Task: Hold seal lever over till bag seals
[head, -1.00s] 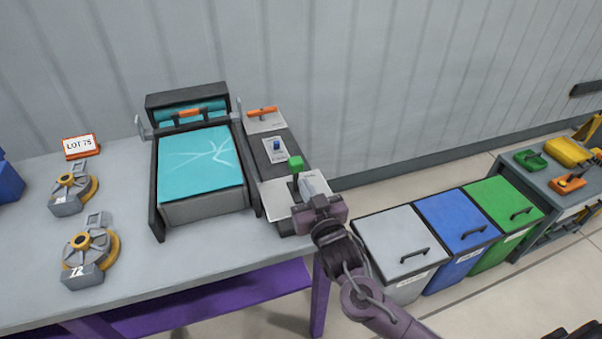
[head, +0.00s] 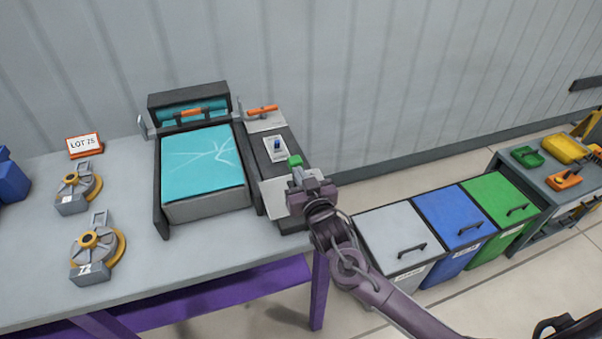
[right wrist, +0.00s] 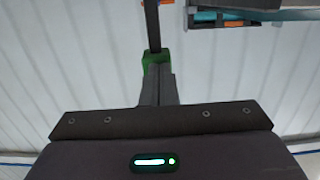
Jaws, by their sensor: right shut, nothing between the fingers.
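The lever with a green knob (head: 295,160) stands at the near end of the narrow panel (head: 272,186) on the table. My right gripper (head: 298,174) is shut, its fingertips at the near side of the knob, hiding the stem in the head view. In the right wrist view the green knob (right wrist: 152,60) shows just beyond my shut fingers (right wrist: 158,76), with a dark stem. It looks very close; I cannot tell whether they touch. Left of the panel is the dark-framed machine with a creased teal surface (head: 200,163); I cannot tell if this is the bag. My left gripper is not in view.
A LOT 75 sign (head: 84,145) and two grey-yellow fixtures (head: 92,250) are on the table's left. Grey, blue (head: 455,218) and green bins stand to the right on the floor.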

